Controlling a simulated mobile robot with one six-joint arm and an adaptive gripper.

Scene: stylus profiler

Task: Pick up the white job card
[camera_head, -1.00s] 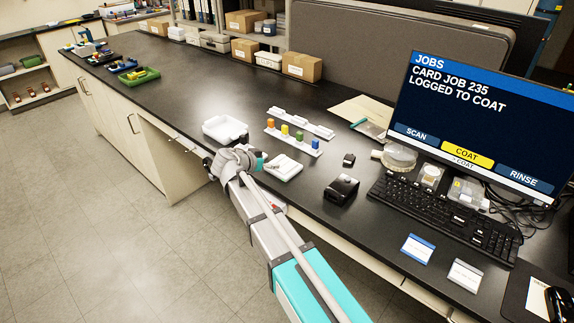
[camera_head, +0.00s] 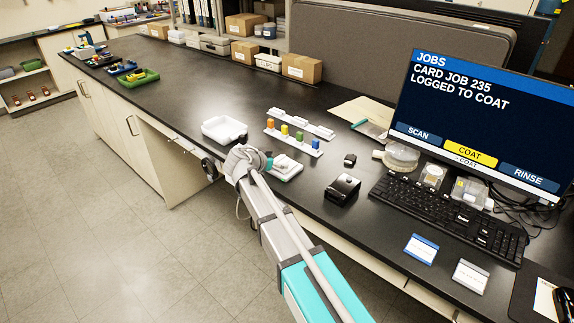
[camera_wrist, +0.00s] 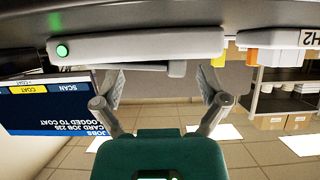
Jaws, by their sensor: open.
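The white job card (camera_head: 471,276) lies flat near the front edge of the black bench, right of a blue-and-white card (camera_head: 421,249). Both are below the keyboard in the head view. My arm's wrist end is far to the left of the card, beside a white device on the bench. In the wrist view my gripper (camera_wrist: 163,85) has its two fingers spread apart with nothing held between them. The job card cannot be made out in the wrist view.
The monitor (camera_head: 486,120) and keyboard (camera_head: 447,215) stand behind the cards. A black device (camera_head: 343,189) and the white device (camera_head: 286,168) lie between my wrist and the cards.

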